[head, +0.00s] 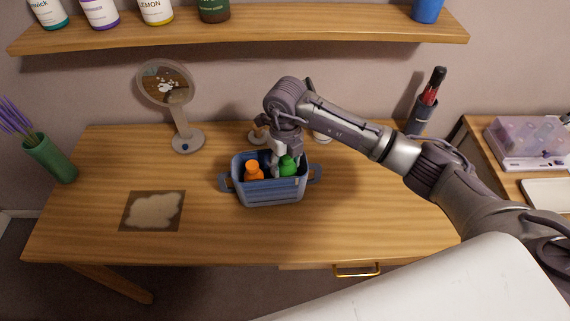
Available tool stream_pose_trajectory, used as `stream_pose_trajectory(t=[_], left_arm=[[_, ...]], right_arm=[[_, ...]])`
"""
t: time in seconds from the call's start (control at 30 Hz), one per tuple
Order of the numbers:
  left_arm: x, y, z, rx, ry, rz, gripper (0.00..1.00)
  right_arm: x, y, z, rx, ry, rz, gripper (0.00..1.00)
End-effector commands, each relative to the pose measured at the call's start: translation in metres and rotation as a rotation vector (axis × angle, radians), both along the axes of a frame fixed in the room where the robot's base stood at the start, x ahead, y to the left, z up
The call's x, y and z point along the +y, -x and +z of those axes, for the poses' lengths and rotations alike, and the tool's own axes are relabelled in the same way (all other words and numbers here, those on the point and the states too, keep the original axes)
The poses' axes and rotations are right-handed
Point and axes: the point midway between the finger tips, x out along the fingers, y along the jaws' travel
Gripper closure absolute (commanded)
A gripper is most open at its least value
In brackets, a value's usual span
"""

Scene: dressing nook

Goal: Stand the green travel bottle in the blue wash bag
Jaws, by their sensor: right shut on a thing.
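The blue wash bag (270,192) is an open tub with two side handles on the wooden table. The green travel bottle (289,166) shows its top at the right inside the bag; its lower part is hidden by the bag's wall. My right gripper (284,165) points down into the bag from above and is shut on the green bottle. Whether the bottle touches the bag's floor cannot be seen. An orange bottle (254,170) stands in the left part of the bag, apart from the green one. My left gripper is not in view.
A round mirror (187,141) stands behind the bag to the left. A green vase (50,160) is at the left edge. A dark cup (419,117) holds brushes at the right. The patterned mat (126,214) lies front left. A shelf (300,27) with several bottles hangs above.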

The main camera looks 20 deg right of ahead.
Motion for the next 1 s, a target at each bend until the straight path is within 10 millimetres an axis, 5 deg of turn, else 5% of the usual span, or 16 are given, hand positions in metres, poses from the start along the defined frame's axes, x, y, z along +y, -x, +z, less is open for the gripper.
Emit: stream_pose_trajectory(t=[0.13, 0.5, 0.53, 0.6, 1.0], left_arm=[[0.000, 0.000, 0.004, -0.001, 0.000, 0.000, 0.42], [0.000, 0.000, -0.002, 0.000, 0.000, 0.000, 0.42], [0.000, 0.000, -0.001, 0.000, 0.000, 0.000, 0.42], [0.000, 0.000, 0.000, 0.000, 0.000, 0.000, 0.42], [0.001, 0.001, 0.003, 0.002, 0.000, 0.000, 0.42]], right_arm=[[0.000, 0.001, -0.017, 0.001, -0.001, -0.001, 0.86], [0.000, 0.000, -0.023, 0.000, 0.000, 0.000, 0.86], [0.000, 0.000, -0.023, 0.000, 0.000, 0.000, 0.46], [0.000, 0.000, -0.022, 0.000, 0.000, -0.001, 0.37], [0.000, 0.000, -0.014, -0.002, -0.002, 0.000, 0.37]])
